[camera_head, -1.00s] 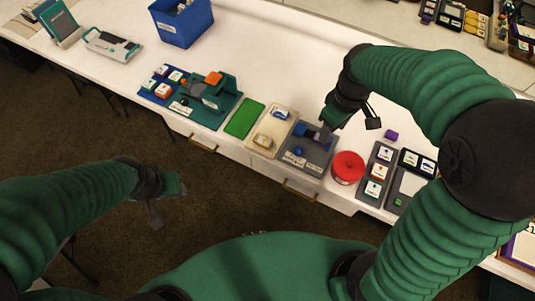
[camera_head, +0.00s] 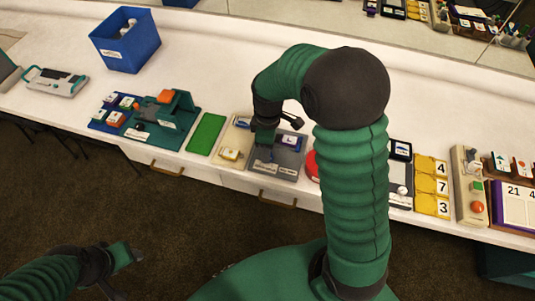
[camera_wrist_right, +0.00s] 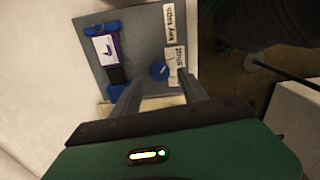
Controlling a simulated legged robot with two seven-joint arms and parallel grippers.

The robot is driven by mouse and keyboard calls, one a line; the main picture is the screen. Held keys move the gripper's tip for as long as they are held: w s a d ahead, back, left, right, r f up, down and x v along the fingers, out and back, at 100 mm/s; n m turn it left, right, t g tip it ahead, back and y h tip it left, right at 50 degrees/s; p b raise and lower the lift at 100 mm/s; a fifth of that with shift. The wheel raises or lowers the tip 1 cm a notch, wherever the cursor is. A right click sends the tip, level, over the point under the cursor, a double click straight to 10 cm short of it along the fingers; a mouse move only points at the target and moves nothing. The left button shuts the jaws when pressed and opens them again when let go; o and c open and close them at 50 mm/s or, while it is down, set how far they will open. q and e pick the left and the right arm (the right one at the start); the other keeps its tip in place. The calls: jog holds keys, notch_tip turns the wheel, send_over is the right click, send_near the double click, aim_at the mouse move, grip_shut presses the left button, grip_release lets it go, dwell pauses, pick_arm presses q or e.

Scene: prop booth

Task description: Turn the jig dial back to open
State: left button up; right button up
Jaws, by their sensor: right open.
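The jig is a grey board (camera_head: 284,168) near the table's front edge; it fills the middle of the right wrist view (camera_wrist_right: 140,25). Its small blue dial (camera_wrist_right: 158,70) lies beside a white label reading "shut" (camera_wrist_right: 179,57). A purple-and-white tag (camera_wrist_right: 105,48) sits between blue holders on the board. My right gripper (camera_wrist_right: 160,88) is open over the board, its fingers either side of the dial's line and apart from each other. In the head view the right gripper (camera_head: 268,138) hides part of the board. My left gripper (camera_head: 127,268) hangs empty and open, off the table.
A cream board (camera_head: 229,154) and a green mat (camera_head: 206,134) lie left of the jig. A red round container (camera_head: 312,166) stands close on its right, partly behind my right arm. A blue bin (camera_head: 125,45) stands at the back left.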

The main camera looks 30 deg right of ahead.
notch_tip(320, 180, down, 3)
jog(key=shift+f, duration=0.15)
grip_shut()
dwell(0.4)
